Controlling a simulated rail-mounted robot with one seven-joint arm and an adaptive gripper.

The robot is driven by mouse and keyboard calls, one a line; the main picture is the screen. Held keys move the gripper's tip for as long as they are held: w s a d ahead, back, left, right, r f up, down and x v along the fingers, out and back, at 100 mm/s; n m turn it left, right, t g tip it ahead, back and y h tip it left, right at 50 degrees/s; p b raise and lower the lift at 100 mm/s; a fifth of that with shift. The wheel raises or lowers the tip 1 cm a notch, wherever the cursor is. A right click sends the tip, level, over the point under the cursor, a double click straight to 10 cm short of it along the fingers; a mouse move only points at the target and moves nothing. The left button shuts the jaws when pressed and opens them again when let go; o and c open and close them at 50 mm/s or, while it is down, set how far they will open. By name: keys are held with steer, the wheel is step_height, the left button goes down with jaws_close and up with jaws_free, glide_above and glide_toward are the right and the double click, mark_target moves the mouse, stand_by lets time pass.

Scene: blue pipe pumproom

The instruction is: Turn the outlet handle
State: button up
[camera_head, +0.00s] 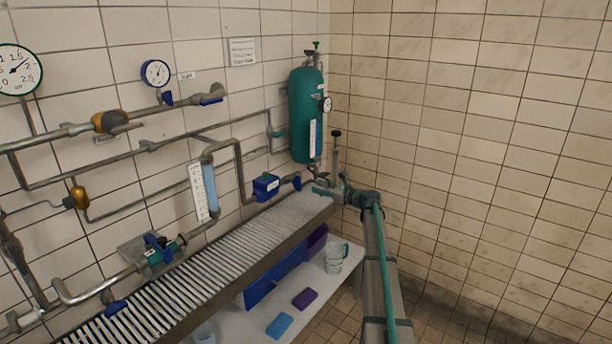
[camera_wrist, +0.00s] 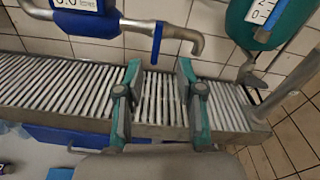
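A blue lever handle (camera_wrist: 157,42) hangs down from the metal outlet pipe (camera_wrist: 190,38), beside its bent spout, in the wrist view. In the head view a blue handle (camera_head: 297,183) shows at the pipe end right of the blue meter box (camera_head: 266,186). My gripper (camera_wrist: 158,68) is open and empty in the wrist view. Its two teal and grey fingers stand apart, one to each side of the handle's line, with the handle just above the tips in the picture. I see no contact. In the head view my gripper (camera_head: 325,189) is small, near the green tank's foot, and its fingers are hard to make out.
A slatted metal grate (camera_head: 200,270) runs below the pipes. A green tank (camera_head: 306,115) hangs in the corner; its lower end also shows at right in the wrist view (camera_wrist: 262,25). A white shelf below holds a clear jug (camera_head: 335,258) and blue and purple items.

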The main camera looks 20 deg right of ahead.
mark_target(300, 179)
steer(key=w+a, duration=0.2)
steer(key=w, duration=0.1)
steer(key=w+a+m+p, duration=0.1)
steer(key=w, duration=0.2)
steer(key=w+a+r+m+p, duration=0.1)
steer(key=w+a, duration=0.1)
steer(key=w, duration=0.1)
steer(key=shift+w+a+r+t, duration=0.1)
steer(key=shift+w+a+t, duration=0.05)
steer(key=shift+a+t, duration=0.2)
jaws_close()
